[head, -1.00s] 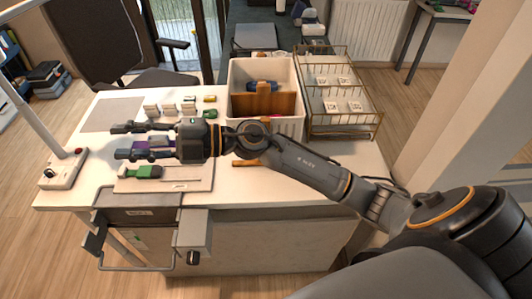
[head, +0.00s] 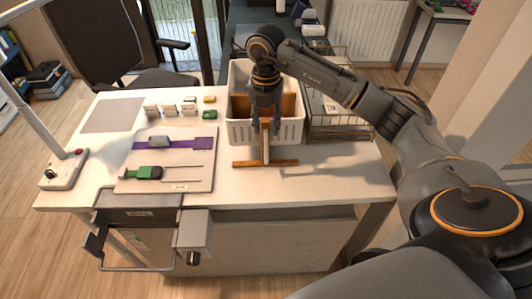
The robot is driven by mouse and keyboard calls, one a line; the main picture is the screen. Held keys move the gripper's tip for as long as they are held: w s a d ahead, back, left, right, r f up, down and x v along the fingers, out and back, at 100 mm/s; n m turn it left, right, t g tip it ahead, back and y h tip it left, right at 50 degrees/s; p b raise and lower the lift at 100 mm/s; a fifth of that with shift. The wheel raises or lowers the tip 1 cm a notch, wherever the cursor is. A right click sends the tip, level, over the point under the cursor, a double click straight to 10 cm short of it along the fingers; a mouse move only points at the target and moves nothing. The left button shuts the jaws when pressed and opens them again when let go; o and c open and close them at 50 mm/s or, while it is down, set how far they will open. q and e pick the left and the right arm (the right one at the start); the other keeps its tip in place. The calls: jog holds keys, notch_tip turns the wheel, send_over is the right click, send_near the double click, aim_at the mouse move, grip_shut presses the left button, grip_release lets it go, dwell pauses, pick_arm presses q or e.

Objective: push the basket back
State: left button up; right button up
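The white basket (head: 292,131) stands upright on the table's back edge. A brown board (head: 288,105) shows inside it; my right arm hides part of its rim and contents. My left gripper is not in view.
A gold wire rack (head: 352,134) stands close to the basket's right. The table's front right (head: 330,180) is clear. An open drawer (head: 140,215) juts out in front.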

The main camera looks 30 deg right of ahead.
aim_at(266, 161)
notch_tip(266, 161, down, 12)
jog(key=shift+r+p, duration=0.1)
jog(key=shift+p, duration=0.95)
grip_shut()
